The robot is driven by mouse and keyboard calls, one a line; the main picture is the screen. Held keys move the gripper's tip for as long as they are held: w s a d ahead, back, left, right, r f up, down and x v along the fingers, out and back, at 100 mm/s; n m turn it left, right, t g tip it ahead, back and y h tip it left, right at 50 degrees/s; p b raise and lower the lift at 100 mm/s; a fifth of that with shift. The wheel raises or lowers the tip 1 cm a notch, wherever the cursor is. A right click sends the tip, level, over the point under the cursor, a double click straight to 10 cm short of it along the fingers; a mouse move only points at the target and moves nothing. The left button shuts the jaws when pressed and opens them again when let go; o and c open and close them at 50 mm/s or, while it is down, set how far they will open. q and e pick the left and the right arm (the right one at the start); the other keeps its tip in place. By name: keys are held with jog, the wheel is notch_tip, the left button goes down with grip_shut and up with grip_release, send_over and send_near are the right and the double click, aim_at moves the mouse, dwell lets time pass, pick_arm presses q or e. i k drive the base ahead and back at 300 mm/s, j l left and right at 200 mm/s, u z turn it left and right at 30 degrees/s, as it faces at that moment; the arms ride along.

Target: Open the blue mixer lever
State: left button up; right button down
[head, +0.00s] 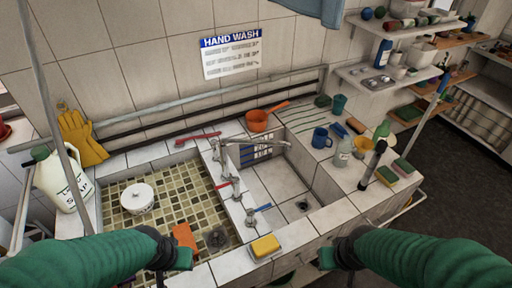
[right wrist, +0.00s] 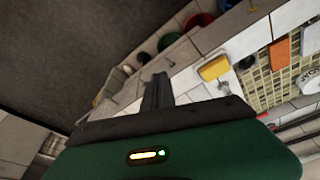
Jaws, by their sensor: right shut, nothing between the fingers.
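The blue mixer lever (head: 263,207) sticks out to the right of a chrome valve on the divider between the two sink basins. A red lever (head: 222,185) sits farther back on the same divider, near the chrome swivel tap (head: 250,143). My right gripper (right wrist: 157,90) is shut and empty in the right wrist view, in front of the sink's front edge and apart from the lever. In the head view its fingers are mostly hidden below my right arm. My left gripper (head: 161,280) is low at the front of the left basin, mostly cut off, so its opening is unclear.
A yellow sponge (head: 265,246) lies on the front rim, close in front of the blue lever.

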aim_at(251, 212)
jog(key=i+l+u, duration=0.15)
jog(key=u, duration=0.15)
jog(key=i+l+u, duration=0.1)
jog(key=l+u, duration=0.2)
jog(key=l, duration=0.15)
jog(key=i+l+u, duration=0.1)
jog(key=l+u, duration=0.2)
